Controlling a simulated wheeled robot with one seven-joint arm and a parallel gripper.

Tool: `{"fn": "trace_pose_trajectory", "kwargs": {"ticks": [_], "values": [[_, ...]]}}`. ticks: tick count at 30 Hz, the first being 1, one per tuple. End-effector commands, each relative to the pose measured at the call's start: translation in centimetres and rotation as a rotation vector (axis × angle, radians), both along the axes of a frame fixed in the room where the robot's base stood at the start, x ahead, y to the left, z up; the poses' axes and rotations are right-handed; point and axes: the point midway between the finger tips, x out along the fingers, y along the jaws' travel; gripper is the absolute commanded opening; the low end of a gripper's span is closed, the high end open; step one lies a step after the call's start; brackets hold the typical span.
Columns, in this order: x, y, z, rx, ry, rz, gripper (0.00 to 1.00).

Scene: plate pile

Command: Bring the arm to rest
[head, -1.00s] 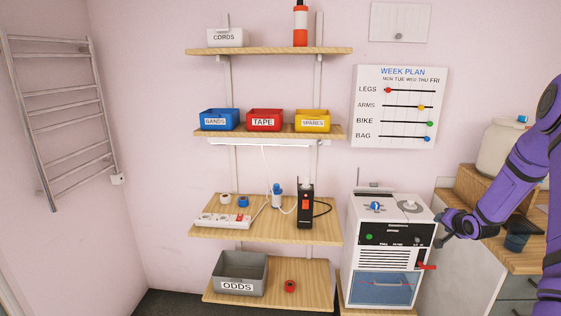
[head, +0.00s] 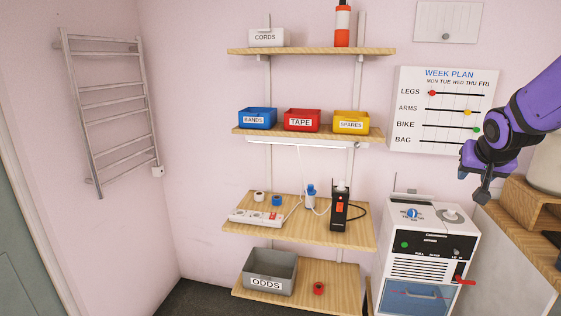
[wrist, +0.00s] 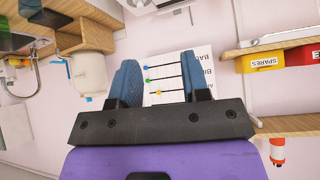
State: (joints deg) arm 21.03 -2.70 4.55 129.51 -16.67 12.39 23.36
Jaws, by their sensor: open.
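My purple arm reaches in from the right edge. In the wrist view my gripper (wrist: 157,82) shows two blue-grey fingers spread apart with nothing between them. The board also shows beyond the fingers in the wrist view (wrist: 172,70).
Wall shelves (head: 300,232) stand left of the machine, with blue, red and yellow bins (head: 351,121), a power strip (head: 256,217) and a grey ODDS box (head: 269,273). A wooden counter (head: 510,225) is at the right. A towel rail (head: 105,105) hangs on the left wall.

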Motion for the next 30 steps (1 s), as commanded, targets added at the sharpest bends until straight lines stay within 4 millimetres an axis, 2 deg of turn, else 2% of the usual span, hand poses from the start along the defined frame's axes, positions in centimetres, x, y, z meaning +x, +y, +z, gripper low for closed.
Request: {"fn": "trace_pose_trajectory", "kwargs": {"ticks": [1,3,9,15,21,25,30], "values": [[-1.4,1.3,1.2,-0.009,0.009,0.019,0.43],[-3.4,2.9,2.2,-0.017,0.035,0.042,0.43],[-9.6,7.1,4.3,-0.024,0.099,0.120,0.43],[-16.1,10.8,5.3,-0.014,0.162,0.216,0.43],[-22.4,13.5,5.2,0.007,0.219,0.328,0.43],[-25.3,14.6,4.9,0.020,0.244,0.385,0.43],[-26.9,15.1,4.6,0.026,0.262,0.420,0.43]]}}
